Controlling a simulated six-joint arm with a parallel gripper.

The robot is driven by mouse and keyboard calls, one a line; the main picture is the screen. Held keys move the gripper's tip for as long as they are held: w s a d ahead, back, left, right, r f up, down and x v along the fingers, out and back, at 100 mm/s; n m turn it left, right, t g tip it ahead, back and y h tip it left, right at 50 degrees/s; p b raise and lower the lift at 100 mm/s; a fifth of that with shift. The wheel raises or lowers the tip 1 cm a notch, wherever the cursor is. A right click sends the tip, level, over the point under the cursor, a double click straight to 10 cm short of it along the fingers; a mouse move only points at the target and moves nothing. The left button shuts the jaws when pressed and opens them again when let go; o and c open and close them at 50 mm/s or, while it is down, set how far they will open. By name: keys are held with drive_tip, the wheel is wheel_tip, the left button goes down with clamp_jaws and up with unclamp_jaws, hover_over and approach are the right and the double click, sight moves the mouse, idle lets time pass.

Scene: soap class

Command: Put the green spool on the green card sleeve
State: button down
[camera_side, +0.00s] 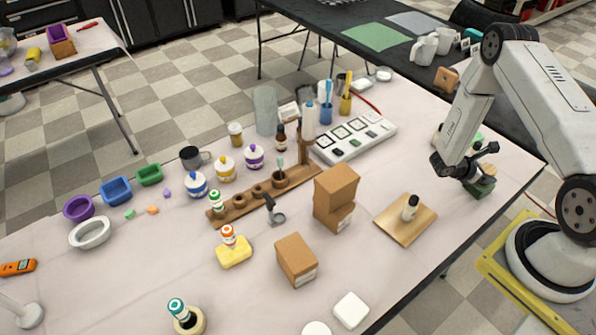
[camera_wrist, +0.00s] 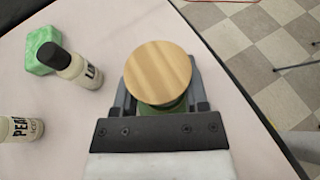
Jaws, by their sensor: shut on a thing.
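My gripper (camera_side: 480,168) is at the right side of the table in the side view, pointing down. It is shut on a spool with a round wooden end (camera_wrist: 158,72), which faces the wrist camera between the two fingers. Dark green shows below that wooden end in the wrist view. In the side view, a dark green block-like shape (camera_side: 479,189) is low under the gripper, close to the tabletop. I cannot tell whether it is the spool's green winding or the green card sleeve. The fingers hide much of the spool's sides.
A wooden board (camera_side: 390,226) with a small bottle and stacked cardboard boxes (camera_side: 336,190) are farther left. The table edge is close on the right.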

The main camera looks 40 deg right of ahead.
drive_tip(key=shift+f, duration=0.1)
drive_tip(key=shift+c, duration=0.5)
unclamp_jaws()
drive_tip(key=shift+r, duration=0.2)
drive_tip(key=v, duration=1.2)
drive_tip(key=shift+r, duration=0.1)
drive_tip(key=a+r+m+t+y, duration=0.4)
drive_tip(key=a+r+m+y, duration=0.2)
drive_tip(key=a, duration=0.6)
drive_tip(key=w+a+r+m+t+y, duration=0.1)
drive_tip(key=a+r+m+t+y, duration=0.3)
drive_tip(key=a+r, duration=0.7)
drive_tip(key=shift+a+r+m+t+y, duration=0.25)
drive_tip(key=shift+a+m+t+y, duration=0.2)
drive_tip(key=shift+m+y, duration=0.75)
